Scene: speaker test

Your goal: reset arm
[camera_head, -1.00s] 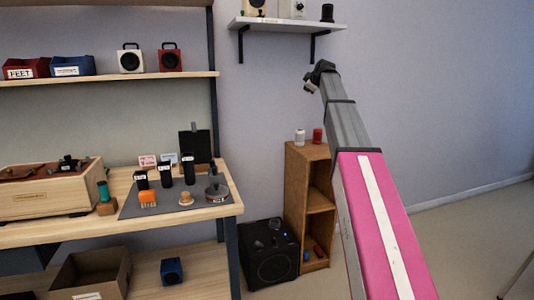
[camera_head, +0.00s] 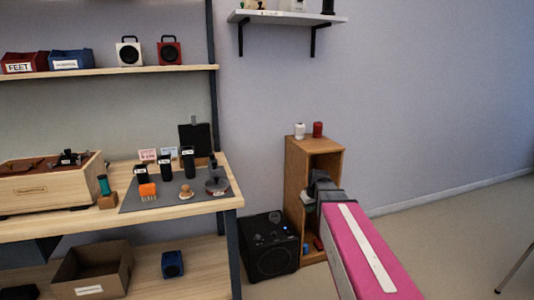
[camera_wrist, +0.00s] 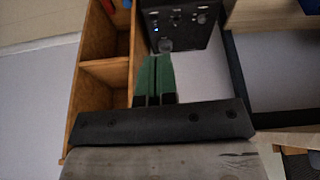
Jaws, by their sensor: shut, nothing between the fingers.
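My gripper (camera_head: 309,200) is at the end of my pink and grey arm, in front of the small wooden shelf unit (camera_head: 295,185) in the head view. In the wrist view my gripper (camera_wrist: 154,75) shows two green fingers pressed together with nothing between them. The fingers point towards the black speaker box (camera_wrist: 180,28) and the wooden shelf unit (camera_wrist: 104,72). Nothing is held.
The black speaker box (camera_head: 270,262) stands on the floor left of the shelf unit. A white jar (camera_head: 299,131) and a red jar (camera_head: 318,129) stand on top of the unit. The workbench (camera_head: 215,207) is at left. The right side is mostly clear.

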